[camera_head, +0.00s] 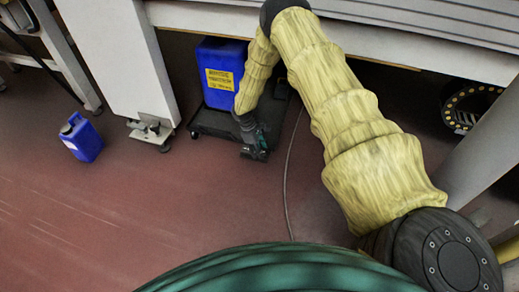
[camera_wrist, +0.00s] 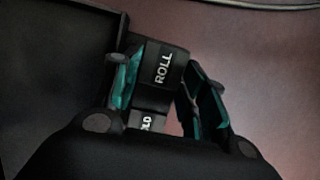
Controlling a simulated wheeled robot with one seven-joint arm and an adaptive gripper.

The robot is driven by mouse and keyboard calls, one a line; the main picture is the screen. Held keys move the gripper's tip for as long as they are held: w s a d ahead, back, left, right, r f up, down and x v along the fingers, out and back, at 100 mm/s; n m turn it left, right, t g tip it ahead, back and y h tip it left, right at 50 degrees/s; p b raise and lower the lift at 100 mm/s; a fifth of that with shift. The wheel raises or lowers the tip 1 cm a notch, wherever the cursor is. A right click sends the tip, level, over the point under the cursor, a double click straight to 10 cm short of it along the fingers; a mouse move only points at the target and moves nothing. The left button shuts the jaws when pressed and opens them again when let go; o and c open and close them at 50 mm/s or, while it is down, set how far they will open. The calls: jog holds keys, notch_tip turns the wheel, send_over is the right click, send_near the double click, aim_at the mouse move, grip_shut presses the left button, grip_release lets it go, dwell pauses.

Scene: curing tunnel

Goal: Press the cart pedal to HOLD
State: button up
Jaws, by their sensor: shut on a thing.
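The cart (camera_head: 207,123) is a low black platform under the bench, with a blue container (camera_head: 222,62) with a yellow label on it. My gripper (camera_head: 254,152) is low at the cart's front right corner. In the wrist view the black pedal (camera_wrist: 165,64) lies between my two teal-edged fingers. Its farther part reads ROLL in white. A nearer part shows only "OLD"; the rest of that word is hidden by my gripper. The fingers are shut on the pedal. Which end of the pedal is lower I cannot tell. In the head view my gripper hides the pedal.
A small blue jug (camera_head: 82,138) stands on the red floor at the left. A white bench leg (camera_head: 118,60) with a metal foot is left of the cart. A thin cable (camera_head: 287,165) runs along the floor right of my gripper. A cable chain (camera_head: 468,105) is at the right.

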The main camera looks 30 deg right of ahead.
jog(key=shift+w+g, duration=0.1)
jog(key=shift+g, duration=0.2)
jog(key=shift+h, duration=0.3)
jog(key=o, duration=0.7)
jog(key=shift+r, duration=0.1)
jog(key=shift+o, duration=0.2)
jog(key=shift+a, duration=0.1)
jog(key=v, duration=1.2)
